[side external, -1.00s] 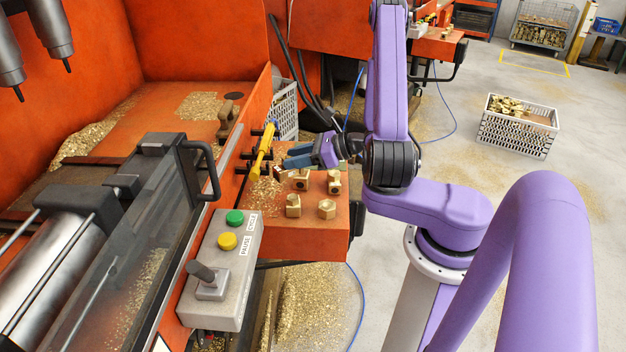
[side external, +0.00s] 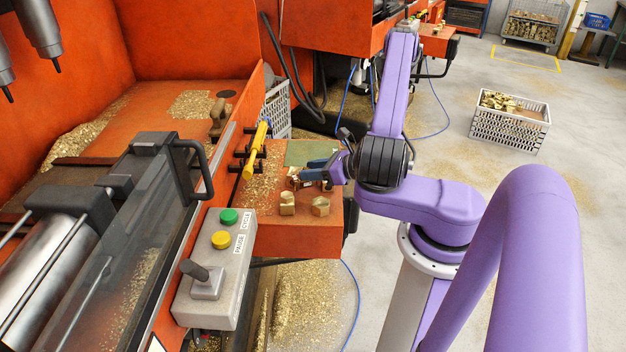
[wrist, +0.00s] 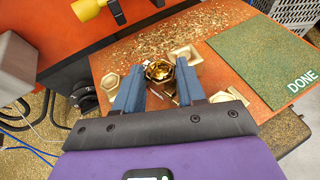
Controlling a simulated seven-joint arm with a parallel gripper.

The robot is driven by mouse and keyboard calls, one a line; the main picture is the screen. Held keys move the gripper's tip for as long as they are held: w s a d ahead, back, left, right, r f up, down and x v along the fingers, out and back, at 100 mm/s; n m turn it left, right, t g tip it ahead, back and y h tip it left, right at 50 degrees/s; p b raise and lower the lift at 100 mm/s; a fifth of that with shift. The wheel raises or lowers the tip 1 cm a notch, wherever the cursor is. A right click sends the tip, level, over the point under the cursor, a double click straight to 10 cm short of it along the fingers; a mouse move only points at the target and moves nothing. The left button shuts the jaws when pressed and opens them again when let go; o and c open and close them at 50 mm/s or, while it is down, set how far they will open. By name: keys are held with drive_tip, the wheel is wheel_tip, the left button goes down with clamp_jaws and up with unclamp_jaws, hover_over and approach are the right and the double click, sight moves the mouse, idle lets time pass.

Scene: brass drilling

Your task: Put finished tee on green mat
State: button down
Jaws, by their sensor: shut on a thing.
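A brass tee (wrist: 160,71) with a hexagonal open end stands between my two fingers in the wrist view. My gripper (wrist: 160,88) is shut on it, low over the orange shelf. In the side view my gripper (side external: 311,175) is among the tees and partly hides them, so its hold is unclear there. The green mat (wrist: 262,62), marked DONE, lies to the right of my gripper in the wrist view. It also shows behind my gripper in the side view (side external: 312,149). Its visible part is bare.
Other brass tees stand close by: two at the shelf's front (side external: 287,204) (side external: 320,206), others beside my fingers (wrist: 186,54). Brass chips cover part of the orange shelf (wrist: 140,45). A yellow-handled tool (side external: 256,150) hangs at the left. A button box (side external: 215,265) stands in front.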

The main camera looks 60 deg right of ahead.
drive_tip(key=shift+f, duration=1.65)
drive_tip(key=shift+f, duration=0.1)
drive_tip(key=c, duration=0.7)
unclamp_jaws()
drive_tip(key=shift+o, duration=0.2)
